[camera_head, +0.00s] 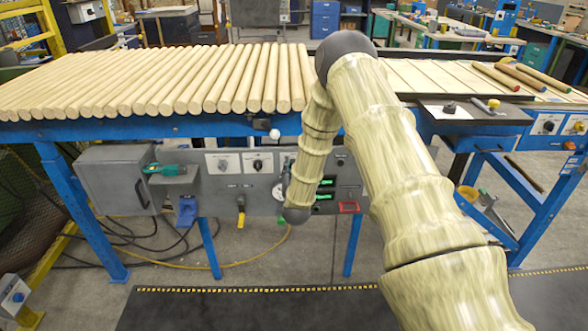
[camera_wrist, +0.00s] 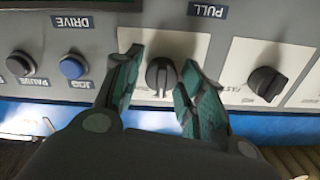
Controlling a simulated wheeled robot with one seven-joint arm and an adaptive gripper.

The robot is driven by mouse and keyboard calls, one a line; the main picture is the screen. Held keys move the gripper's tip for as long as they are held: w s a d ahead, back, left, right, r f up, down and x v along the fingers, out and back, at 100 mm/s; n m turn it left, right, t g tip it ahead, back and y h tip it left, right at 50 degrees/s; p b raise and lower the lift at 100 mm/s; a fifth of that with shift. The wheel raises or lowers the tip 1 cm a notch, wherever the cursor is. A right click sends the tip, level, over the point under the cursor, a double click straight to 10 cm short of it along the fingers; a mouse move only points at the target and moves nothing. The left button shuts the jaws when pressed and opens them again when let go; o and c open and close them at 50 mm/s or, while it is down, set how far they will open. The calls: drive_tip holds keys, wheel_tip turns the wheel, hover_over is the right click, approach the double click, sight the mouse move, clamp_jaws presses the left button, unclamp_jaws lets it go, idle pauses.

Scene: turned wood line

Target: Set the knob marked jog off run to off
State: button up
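A black knob (camera_wrist: 160,76) on a white plate sits between my two fingers in the wrist view, which shows the panel upside down. Its grip ridge stands about upright; its position marks are partly hidden by the fingers and too blurred to read. My gripper (camera_wrist: 153,88) is open, one green finger each side of the knob, with a visible gap on both sides. The head view shows a black knob (camera_head: 258,165) on the right one of two white plates, probably the same one. My gripper is largely hidden behind my arm there.
A second knob (camera_wrist: 267,83) with a "FAST" label is beside it. A blue jog button (camera_wrist: 72,67) and a dark pause button (camera_wrist: 20,63) are on the other side. The grey panel hangs under a table of wooden rods (camera_head: 150,85).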

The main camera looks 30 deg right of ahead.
drive_tip(key=shift+o, duration=0.3)
drive_tip(key=v, duration=1.2)
idle(0.3)
drive_tip(key=s+a+f+n+g+y+p, duration=0.3)
drive_tip(key=s+a+f+n+g+y, duration=0.3)
drive_tip(key=s+a+f, duration=1.05)
drive_tip(key=s+a+f+g+y, duration=0.1)
drive_tip(key=s+a+g, duration=0.1)
drive_tip(key=s, duration=0.6)
drive_tip(key=s+a+f+n+g+y+p, duration=0.1)
drive_tip(key=s+g, duration=0.3)
drive_tip(key=s, duration=0.5)
drive_tip(key=s+a+f+n+g+y, duration=0.1)
drive_tip(key=s+a+f+g, duration=0.1)
drive_tip(key=s, duration=0.7)
drive_tip(key=shift+a+f+g+y+p, duration=0.3)
drive_tip(key=shift+f+g, duration=0.1)
drive_tip(key=shift+g, duration=0.2)
